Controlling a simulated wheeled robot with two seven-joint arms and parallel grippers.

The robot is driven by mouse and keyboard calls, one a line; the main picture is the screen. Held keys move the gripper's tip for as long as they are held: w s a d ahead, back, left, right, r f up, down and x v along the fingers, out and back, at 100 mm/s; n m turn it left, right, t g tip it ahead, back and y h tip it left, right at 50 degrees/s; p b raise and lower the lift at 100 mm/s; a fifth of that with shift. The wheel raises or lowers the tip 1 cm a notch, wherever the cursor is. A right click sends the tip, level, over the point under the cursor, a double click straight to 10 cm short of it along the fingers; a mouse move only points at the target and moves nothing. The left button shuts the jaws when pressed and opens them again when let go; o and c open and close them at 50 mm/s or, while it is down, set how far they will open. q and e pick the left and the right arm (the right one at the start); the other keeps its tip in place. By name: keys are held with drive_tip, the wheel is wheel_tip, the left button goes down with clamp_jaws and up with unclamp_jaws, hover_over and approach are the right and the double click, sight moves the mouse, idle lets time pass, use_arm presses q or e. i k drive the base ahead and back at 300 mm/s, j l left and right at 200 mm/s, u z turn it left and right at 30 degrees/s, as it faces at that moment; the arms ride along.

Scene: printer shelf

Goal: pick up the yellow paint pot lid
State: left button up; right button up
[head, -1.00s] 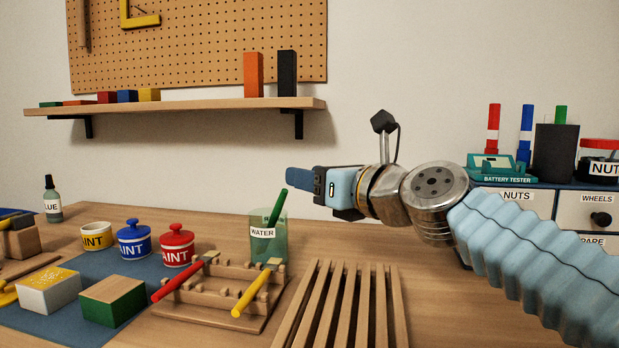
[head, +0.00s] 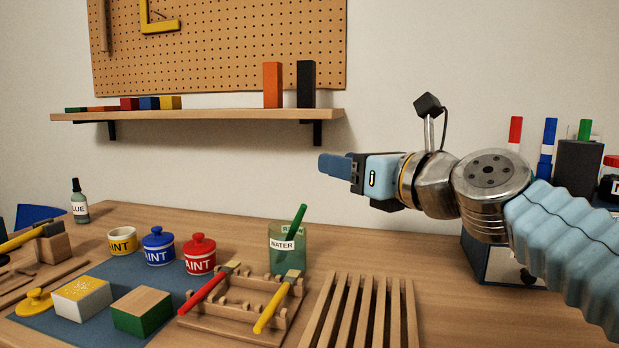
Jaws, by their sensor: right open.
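The yellow paint pot lid (head: 34,302) lies at the lower left, at the left edge of the blue mat (head: 50,322), beside a white and yellow block. The yellow paint pot (head: 122,241) stands without a lid at the back of the mat. The blue paint pot (head: 158,247) and red paint pot (head: 199,255) beside it wear their lids. My right gripper (head: 335,166) is open and empty, held in the air above the table and pointing left, far from the lid. My left gripper is not in view.
A rack with red and yellow brushes (head: 236,310) and a slatted wooden rack (head: 362,315) stand in front. A water cup (head: 287,250) with a green brush stands behind them. A glue bottle (head: 80,204) stands at the back left. A shelf (head: 210,115) hangs above.

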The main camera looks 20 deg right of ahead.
sight(37, 302)
drive_tip(key=k+j, duration=0.5)
drive_tip(key=k, duration=0.15)
drive_tip(key=k+j, duration=0.5)
drive_tip(key=k, duration=0.2)
